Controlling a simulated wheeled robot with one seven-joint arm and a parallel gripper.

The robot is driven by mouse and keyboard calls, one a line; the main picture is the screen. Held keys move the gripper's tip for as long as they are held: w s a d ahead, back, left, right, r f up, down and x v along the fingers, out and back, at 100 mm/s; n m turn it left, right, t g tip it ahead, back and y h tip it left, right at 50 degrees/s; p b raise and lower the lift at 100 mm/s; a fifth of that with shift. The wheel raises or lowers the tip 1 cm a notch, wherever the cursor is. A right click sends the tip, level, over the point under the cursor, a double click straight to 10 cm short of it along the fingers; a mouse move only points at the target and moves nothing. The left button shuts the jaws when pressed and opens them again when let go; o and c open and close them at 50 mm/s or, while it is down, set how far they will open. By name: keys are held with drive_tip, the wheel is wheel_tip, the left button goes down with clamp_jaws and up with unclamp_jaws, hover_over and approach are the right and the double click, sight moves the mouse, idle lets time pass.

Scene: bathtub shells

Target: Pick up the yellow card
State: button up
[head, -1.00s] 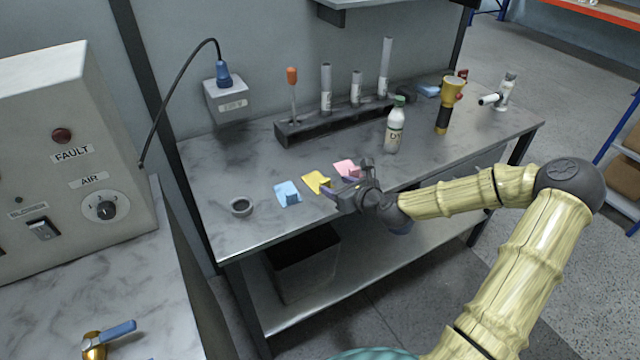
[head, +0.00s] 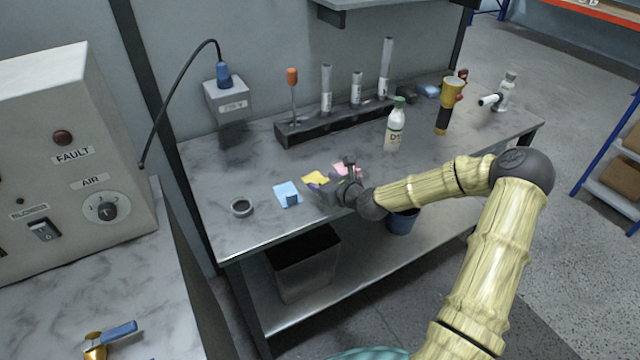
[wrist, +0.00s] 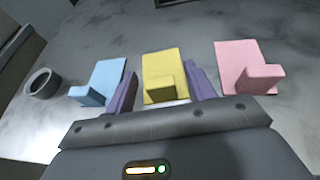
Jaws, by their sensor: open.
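The yellow card (head: 316,177) lies on the grey workbench between a blue card and a pink card. In the wrist view the yellow card (wrist: 165,66) is flat, with a raised yellow block (wrist: 160,88) at its near end. My gripper (head: 328,188) is low over the bench's front part, at the near side of the yellow card, and hides part of it in the head view. In the wrist view my gripper (wrist: 162,88) is open, with one purple finger on each side of the yellow block. I cannot tell whether the fingers touch it.
The blue card (head: 286,193) lies left of the yellow one and the pink card (head: 341,168) right, both close to the fingers. A dark ring (head: 241,207) sits farther left. A bottle (head: 394,126) and a tube rack (head: 335,122) stand behind.

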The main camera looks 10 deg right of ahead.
idle(0.5)
drive_tip(key=c, duration=1)
drive_tip(key=shift+c, duration=0.2)
wheel_tip(320, 180, up, 10)
